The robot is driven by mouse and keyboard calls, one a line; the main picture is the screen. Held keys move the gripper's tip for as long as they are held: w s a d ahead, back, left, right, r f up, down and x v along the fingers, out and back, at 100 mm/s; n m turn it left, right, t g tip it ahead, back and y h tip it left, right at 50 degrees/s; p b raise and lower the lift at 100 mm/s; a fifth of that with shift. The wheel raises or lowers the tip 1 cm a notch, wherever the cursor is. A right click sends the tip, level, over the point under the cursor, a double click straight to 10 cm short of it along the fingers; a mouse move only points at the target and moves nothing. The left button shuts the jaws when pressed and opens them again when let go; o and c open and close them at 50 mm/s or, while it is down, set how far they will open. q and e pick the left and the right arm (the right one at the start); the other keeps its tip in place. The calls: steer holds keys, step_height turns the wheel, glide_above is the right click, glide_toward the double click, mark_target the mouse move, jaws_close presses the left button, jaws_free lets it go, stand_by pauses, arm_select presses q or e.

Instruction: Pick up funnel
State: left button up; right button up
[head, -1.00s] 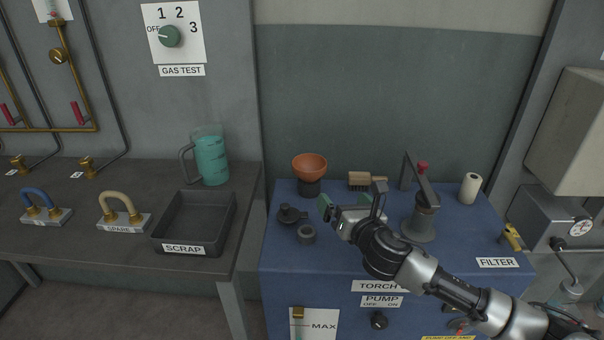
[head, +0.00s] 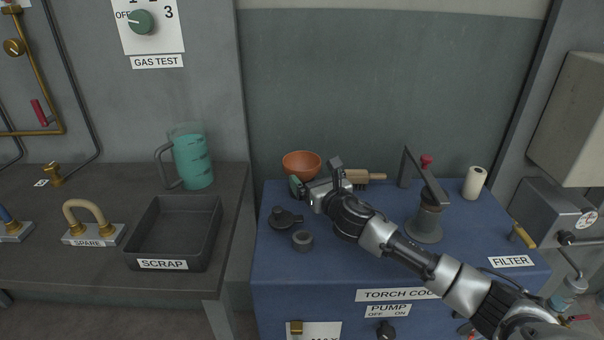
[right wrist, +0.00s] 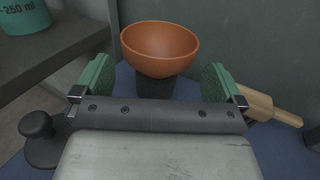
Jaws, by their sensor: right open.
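The funnel is an orange-brown bowl shape (head: 301,163) at the back left of the blue cabinet top. In the right wrist view the funnel (right wrist: 160,47) sits upright on a dark cylindrical base, straight ahead of my right gripper (right wrist: 160,85). The green pads of the right gripper stand apart, one on each side of the dark base and below the bowl's rim. Nothing is held between them. In the head view the right gripper (head: 312,188) hides the base. Whether the pads touch the funnel cannot be told. My left gripper is not seen.
A wooden brush (head: 364,176) lies right of the funnel. A dark lid with a knob (head: 284,218) and a grey ring (head: 302,240) lie in front. A grey hand press (head: 426,215) stands to the right. A teal jug (head: 192,160) and scrap tray (head: 176,265) are on the left bench.

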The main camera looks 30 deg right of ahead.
mark_target(310, 174)
steer(key=w, duration=0.2)
steer(key=shift+w+f, duration=0.25)
steer(key=shift+w, duration=0.65)
steer(key=shift+c, duration=0.5)
steer(key=c, duration=0.4)
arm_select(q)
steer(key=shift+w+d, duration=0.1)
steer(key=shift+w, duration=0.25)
arm_select(e)
steer(key=shift+c, duration=0.3)
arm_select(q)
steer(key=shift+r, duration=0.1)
arm_select(e)
steer(key=shift+r, duration=0.1)
